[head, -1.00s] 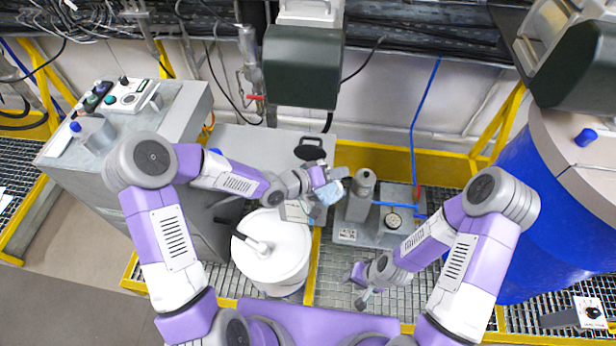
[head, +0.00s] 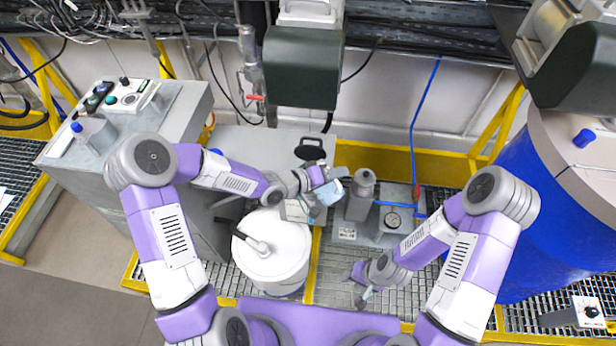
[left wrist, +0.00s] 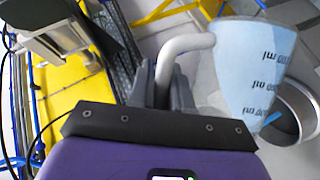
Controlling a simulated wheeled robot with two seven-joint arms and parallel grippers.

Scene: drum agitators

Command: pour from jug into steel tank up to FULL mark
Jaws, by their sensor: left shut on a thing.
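My left gripper (head: 318,186) is shut on the grey handle (left wrist: 185,45) of the jug. The jug (left wrist: 252,62) is pale blue and translucent with dark ml markings, and it shows at the gripper's right in the left wrist view. In the head view the jug (head: 328,192) is held above the floor, left of a grey cylinder. A round steel vessel (left wrist: 305,98), possibly the steel tank, is partly hidden behind the jug; a blue strip shows inside it. I cannot make out a FULL mark or the liquid level. My right gripper (head: 364,296) hangs low over the grating, apart from the jug; its finger gap is unclear.
A white lidded drum (head: 272,255) stands below my left forearm. A grey pump unit with a gauge (head: 393,220) and upright cylinder (head: 363,183) is right of the jug. A large blue drum (head: 560,220) is at right. A control cabinet (head: 185,105) stands at left.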

